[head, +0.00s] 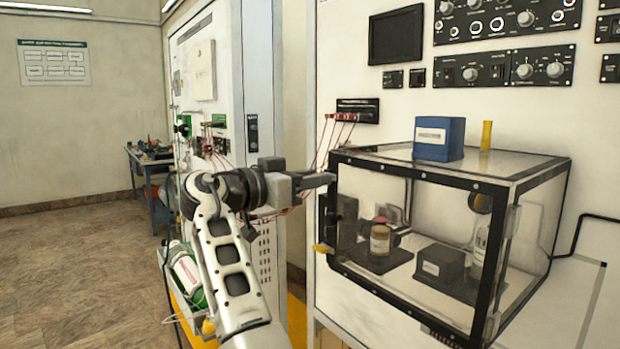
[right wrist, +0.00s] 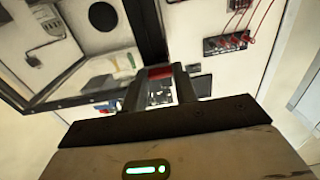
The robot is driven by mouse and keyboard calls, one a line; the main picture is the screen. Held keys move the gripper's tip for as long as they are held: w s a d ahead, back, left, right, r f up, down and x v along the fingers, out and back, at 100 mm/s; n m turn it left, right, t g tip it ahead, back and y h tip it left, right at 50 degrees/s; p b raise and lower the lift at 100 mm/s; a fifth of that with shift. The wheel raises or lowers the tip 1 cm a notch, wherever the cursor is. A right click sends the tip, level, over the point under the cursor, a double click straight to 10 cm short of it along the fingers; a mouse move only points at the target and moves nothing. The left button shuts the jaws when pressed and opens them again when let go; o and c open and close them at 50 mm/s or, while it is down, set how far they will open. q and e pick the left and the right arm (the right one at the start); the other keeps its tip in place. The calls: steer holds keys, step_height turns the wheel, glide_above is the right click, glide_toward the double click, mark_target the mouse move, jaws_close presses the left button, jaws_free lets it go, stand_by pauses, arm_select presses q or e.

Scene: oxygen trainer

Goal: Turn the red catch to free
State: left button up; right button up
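The red catch (right wrist: 160,72) shows in the right wrist view, on the black frame of the clear box. My right gripper (right wrist: 161,76) has one finger on each side of it, and the red fills the gap between the fingertips. In the head view my right gripper (head: 325,181) is at the box's left front edge, and it hides the catch there. The clear box (head: 440,178) has a black frame and holds a small bottle, a dark block and other items. My left gripper is not in view.
A blue box (head: 440,138) and a yellow cylinder (head: 486,135) stand on the box's top. A yellow piece (head: 322,248) sits low on its left edge. Red cables (head: 335,140) hang from a socket strip just behind my gripper. The floor at left is clear.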

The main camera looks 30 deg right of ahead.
steer(key=shift+c, duration=0.9)
steer(key=shift+n, duration=0.3)
steer(key=shift+w+r+n, duration=0.1)
steer(key=shift+r+n, duration=0.05)
steer(key=shift+n, duration=4.2)
steer(key=shift+w+r+n, duration=0.1)
steer(key=shift+r+n, duration=0.05)
steer(key=shift+n, duration=4.2)
steer(key=o, duration=1)
